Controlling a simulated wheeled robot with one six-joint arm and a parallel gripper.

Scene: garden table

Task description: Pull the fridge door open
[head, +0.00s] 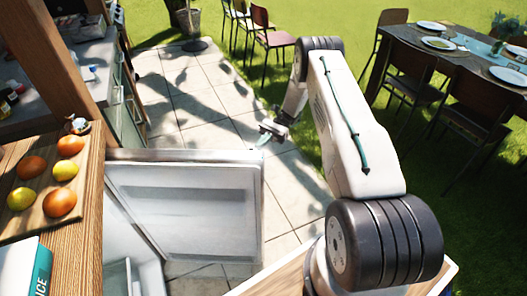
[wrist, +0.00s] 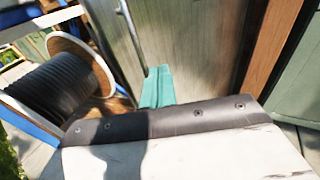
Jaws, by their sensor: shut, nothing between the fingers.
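The fridge door (head: 190,212) stands wide open in the head view, its pale inner face towards me. It swings out to the right from the fridge (head: 125,245) under the wooden counter. My gripper (head: 264,139) is past the door's top right corner, over the paving, and looks clear of the door. Its teal fingers (wrist: 157,88) are together with nothing between them in the wrist view. Behind them is a grey-brown panel (wrist: 190,45) with a metal bar handle (wrist: 131,32); I cannot tell for sure whether this is the door's outer face.
A wooden counter (head: 88,215) at left bears a board (head: 40,215) with several fruits. A grey-topped cabinet (head: 95,75) stands behind it. Chairs (head: 273,40) and a laid dining table (head: 460,62) are on the grass. The paving (head: 215,110) beyond the door is free.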

